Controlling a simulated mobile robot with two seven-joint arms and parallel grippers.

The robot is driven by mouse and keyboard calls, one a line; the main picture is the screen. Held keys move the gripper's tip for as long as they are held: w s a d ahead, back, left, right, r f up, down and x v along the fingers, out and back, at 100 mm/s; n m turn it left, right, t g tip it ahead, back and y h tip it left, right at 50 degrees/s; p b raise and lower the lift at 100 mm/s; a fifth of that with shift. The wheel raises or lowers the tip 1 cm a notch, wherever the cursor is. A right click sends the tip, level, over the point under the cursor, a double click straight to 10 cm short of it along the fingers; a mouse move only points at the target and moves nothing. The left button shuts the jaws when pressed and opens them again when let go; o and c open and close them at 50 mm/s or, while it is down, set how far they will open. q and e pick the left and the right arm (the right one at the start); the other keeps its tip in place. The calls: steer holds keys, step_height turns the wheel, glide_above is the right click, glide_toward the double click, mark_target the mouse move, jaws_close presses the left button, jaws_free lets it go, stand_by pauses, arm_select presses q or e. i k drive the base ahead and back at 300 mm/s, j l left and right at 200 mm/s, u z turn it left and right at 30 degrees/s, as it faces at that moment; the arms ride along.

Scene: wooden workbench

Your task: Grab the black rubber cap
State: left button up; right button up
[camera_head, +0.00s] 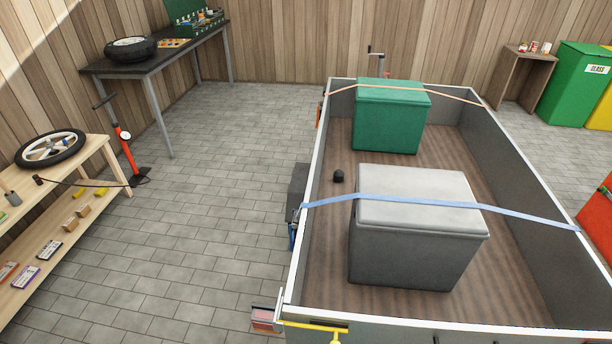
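A small dark cylinder, which looks like the black rubber cap (339,176), sits on the brown floor of a grey-walled trailer (325,240). It is near the trailer's left wall, left of the gap between a green box and a grey box. It is small in the head view, so its detail is unclear. Neither of my grippers shows in this view.
The green box (388,122) and grey box (415,250) stand in the trailer under an orange strap and a blue strap (400,201). A wooden shelf (75,215) with a wheel and a floor pump (125,145) stand left. Paved floor (215,200) between is clear.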

mark_target(339, 175)
steer(key=u, duration=1.7)
steer(key=i+j+u, duration=0.2)
steer(key=i, duration=0.2)
steer(key=i+j+u, duration=0.2)
steer(key=i, duration=0.2)
steer(key=i+l+z, duration=0.2)
steer(key=z, duration=0.25)
steer(key=i+z, duration=0.7)
steer(key=z, duration=0.15)
steer(key=i+z, duration=0.3)
steer(key=z, duration=0.15)
steer(key=i+z, duration=0.25)
steer(key=i, duration=1.25)
steer(key=i+z, duration=0.2)
steer(key=i, duration=0.55)
steer(key=i+j+z, duration=0.25)
steer(key=i, duration=0.45)
steer(key=i+l+z, duration=0.15)
steer(key=i+z, duration=0.65)
steer(key=i, duration=0.2)
steer(key=i+j+z, duration=0.2)
steer(key=i+z, duration=0.3)
steer(key=z, duration=0.75)
steer(key=i+j+z, duration=0.1)
steer(key=z, duration=0.3)
steer(key=i+j+z, duration=0.1)
steer(key=z, duration=2.05)
